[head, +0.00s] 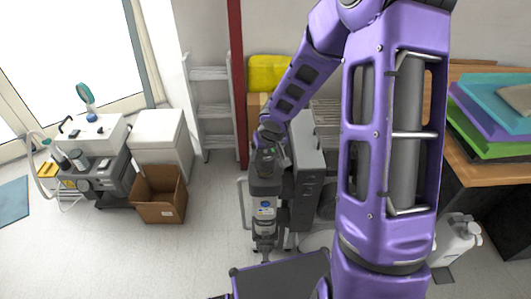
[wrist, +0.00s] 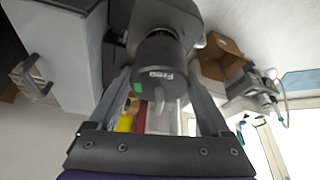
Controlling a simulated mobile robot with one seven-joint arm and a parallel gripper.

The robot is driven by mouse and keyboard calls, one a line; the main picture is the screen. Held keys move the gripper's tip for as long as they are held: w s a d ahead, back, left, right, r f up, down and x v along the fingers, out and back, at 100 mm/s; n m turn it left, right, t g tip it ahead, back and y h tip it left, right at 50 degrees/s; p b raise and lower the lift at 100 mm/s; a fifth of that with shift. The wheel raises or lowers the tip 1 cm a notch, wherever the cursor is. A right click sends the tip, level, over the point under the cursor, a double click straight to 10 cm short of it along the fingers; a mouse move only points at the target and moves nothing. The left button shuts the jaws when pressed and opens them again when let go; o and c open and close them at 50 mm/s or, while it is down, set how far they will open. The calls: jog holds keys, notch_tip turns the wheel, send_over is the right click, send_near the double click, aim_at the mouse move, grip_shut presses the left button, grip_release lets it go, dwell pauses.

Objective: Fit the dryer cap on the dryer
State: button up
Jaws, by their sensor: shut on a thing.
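My gripper (head: 270,158) reaches down beside the grey compressor cabinet in the head view. In the wrist view its two fingers (wrist: 160,68) are closed on the sides of a dark round dryer cap (wrist: 158,82), which has a small white label, a green patch and a pale spout. The dryer (head: 265,211) is an upright grey cylinder with a blue-and-white label, directly under my gripper. In the wrist view a wider dark body (wrist: 168,15) lies right beyond the cap. The cap and this body overlap in view, and I cannot tell whether the cap is fully seated.
The grey cabinet (head: 307,165) stands close on the right of the dryer. An open cardboard box (head: 160,196) is on the floor to the left, near a white cabinet (head: 160,138). A wooden bench (head: 487,172) with coloured trays is at the right. Floor left of the dryer is clear.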

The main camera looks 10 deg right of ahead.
jog(key=shift+f, duration=0.1)
dwell(0.3)
jog(key=shift+f+b, duration=1.75)
jog(key=shift+b, duration=0.15)
jog(key=o, duration=1.3)
jog(key=shift+r, duration=0.1)
jog(key=shift+p+v, duration=4.85)
jog(key=shift+v, duration=3.8)
jog(key=shift+a, duration=0.1)
